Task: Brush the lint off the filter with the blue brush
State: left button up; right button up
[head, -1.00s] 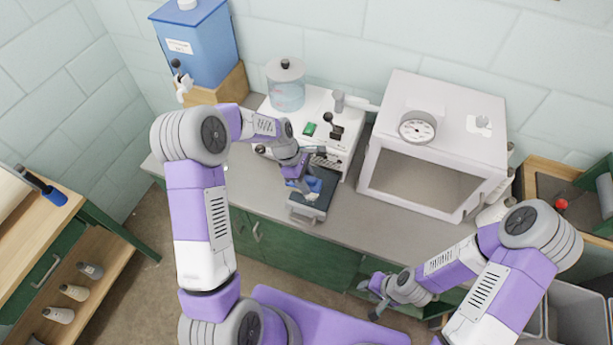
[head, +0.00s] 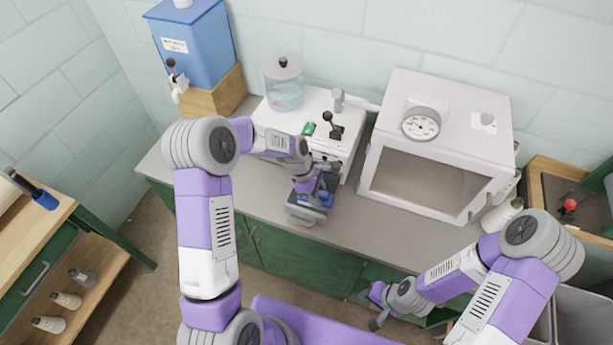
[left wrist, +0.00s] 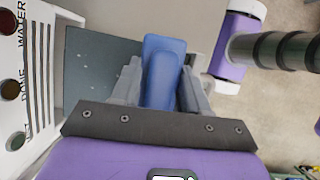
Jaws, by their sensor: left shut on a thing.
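My left gripper (head: 316,192) is shut on the blue brush (head: 323,198), over the dark filter tray (head: 303,217) at the front of the white machine. In the left wrist view the blue brush (left wrist: 163,72) sits between the two grey fingers (left wrist: 160,90). The filter's dark grey flat surface (left wrist: 98,72) shows beyond and left of the brush, with a few tiny pale specks. The brush's bristles are hidden, so I cannot tell whether they touch the filter. My right gripper (head: 374,306) hangs low in front of the counter, too small to read its jaws.
The white machine (head: 318,115) has a lever, a green switch and a clear lidded jar (head: 285,85). A white cabinet with a gauge (head: 440,140) stands to its right. A blue tank (head: 195,45) is at the back left. The grey counter (head: 225,190) is clear left of the tray.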

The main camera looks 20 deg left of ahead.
pick_arm(q)
jog(key=shift+a, duration=0.5)
jog(key=shift+a+p, duration=0.4)
jog(key=shift+a, duration=1.15)
jog(key=shift+r+p, duration=0.3)
jog(key=shift+p, duration=0.1)
jog(key=shift+w+a+r+p, duration=0.1)
jog(key=shift+r+p, duration=0.2)
jog(key=shift+r, duration=0.65)
jog(key=shift+r+p, duration=0.6)
jog(key=shift+r, duration=0.1)
jog(key=shift+r+p, duration=1.65)
jog(key=shift+r, duration=0.4)
